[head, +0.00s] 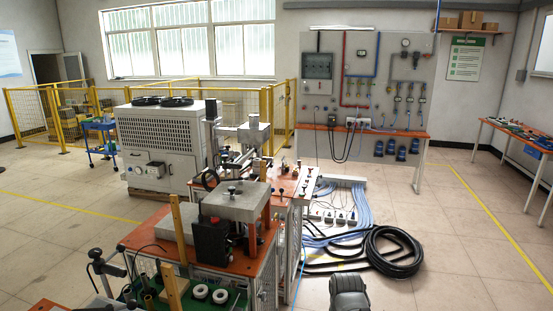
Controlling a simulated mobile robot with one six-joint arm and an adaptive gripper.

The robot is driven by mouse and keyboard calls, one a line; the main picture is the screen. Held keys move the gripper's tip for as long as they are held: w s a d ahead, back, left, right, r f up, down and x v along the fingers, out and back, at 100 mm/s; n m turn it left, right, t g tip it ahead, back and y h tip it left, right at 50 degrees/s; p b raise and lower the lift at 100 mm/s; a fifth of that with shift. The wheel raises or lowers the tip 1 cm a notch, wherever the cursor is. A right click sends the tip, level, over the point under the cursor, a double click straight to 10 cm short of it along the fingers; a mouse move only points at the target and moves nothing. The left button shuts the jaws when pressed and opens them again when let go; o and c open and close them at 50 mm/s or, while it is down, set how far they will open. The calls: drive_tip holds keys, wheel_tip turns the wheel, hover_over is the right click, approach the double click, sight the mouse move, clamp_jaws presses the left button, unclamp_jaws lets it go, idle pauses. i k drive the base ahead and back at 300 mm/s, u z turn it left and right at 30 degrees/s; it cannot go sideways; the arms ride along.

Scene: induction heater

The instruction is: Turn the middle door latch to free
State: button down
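No middle door latch can be made out in the head view; it is hidden or too small to tell. The orange-topped machine bench (140,235) stands left of centre, with a framed cabinet side (266,272) below its top facing right. Whether that side holds the latched doors is unclear. My gripper cannot be seen. A dark grey rounded part at the bottom edge, right of the bench, appears to belong to my arm.
A coiled black hose (395,252) and blue cables (352,215) lie on the floor right of the bench. A large chiller unit (158,150) stands behind it, before a yellow fence (35,112). Open floor lies at right, before a side table (510,132).

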sight(264, 296)
drive_tip(key=k, duration=1.35)
drive_tip(key=z, duration=0.35)
drive_tip(key=i, duration=1.8)
drive_tip(key=u, duration=0.55)
